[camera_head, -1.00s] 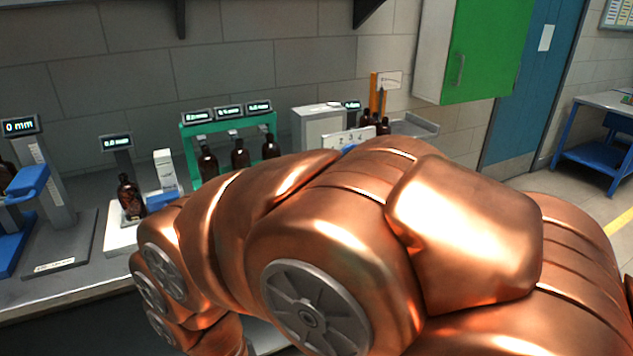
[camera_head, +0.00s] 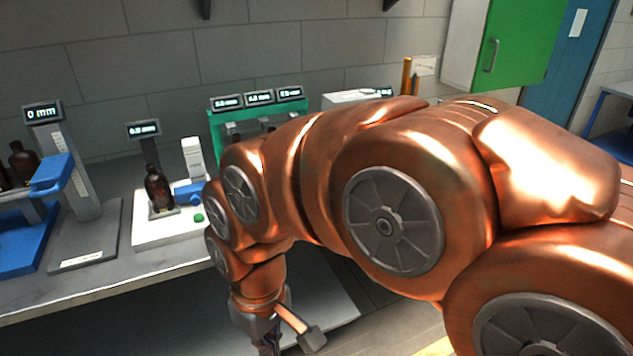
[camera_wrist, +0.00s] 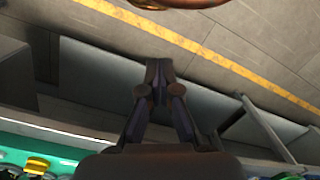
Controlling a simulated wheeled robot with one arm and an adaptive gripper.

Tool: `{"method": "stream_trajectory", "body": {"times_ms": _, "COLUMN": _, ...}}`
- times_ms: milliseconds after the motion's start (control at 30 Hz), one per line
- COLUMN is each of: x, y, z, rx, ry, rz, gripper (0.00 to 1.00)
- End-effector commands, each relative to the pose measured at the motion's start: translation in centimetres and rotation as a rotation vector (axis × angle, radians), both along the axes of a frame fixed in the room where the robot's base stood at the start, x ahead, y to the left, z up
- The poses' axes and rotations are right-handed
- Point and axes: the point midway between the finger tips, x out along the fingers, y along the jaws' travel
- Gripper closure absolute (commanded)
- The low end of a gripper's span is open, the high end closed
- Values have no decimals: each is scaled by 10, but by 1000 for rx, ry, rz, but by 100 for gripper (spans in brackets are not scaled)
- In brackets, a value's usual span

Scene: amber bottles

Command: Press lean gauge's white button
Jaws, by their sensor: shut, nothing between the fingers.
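A white gauge (camera_head: 150,233) stands on the bench with a dark amber bottle (camera_head: 158,188) upright on it, a lit display (camera_head: 144,129) behind and a blue block (camera_head: 188,191) beside a white column. It is probably the lean gauge, but I cannot read a label. A green button (camera_head: 198,217) shows on its right front. A small pale spot (camera_head: 195,199) near the blue block may be the white button; it is too small to tell. My gripper (camera_wrist: 157,77) is shut and empty, pointing down. In the head view it hangs in front of the bench, low, right of the gauge, its tips partly cut off.
A grey gauge (camera_head: 88,240) with a blue slide and a "0 mm" display stands left of the white gauge. A green stand (camera_head: 215,134) with several displays is behind my arm, partly hidden. A yellow button (camera_wrist: 37,165) shows in the wrist view. Floor lies below my gripper.

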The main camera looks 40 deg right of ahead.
Motion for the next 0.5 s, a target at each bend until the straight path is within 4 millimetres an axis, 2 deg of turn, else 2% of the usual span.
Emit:
{"method": "stream_trajectory", "body": {"times_ms": 100, "x": 59, "y": 1, "z": 18, "rx": 65, "ry": -105, "rz": 129, "gripper": 100}}
{"method": "stream_trajectory", "body": {"times_ms": 267, "x": 141, "y": -12, "z": 44, "rx": 131, "ry": -270, "rz": 290, "gripper": 100}}
{"method": "stream_trajectory", "body": {"times_ms": 300, "x": 162, "y": -19, "z": 51, "rx": 140, "ry": -317, "rz": 323, "gripper": 100}}
{"method": "stream_trajectory", "body": {"times_ms": 367, "x": 191, "y": -33, "z": 60, "rx": 147, "ry": -385, "rz": 367, "gripper": 100}}
{"method": "stream_trajectory", "body": {"times_ms": 500, "x": 253, "y": -78, "z": 78, "rx": 136, "ry": -536, "rz": 443, "gripper": 100}}
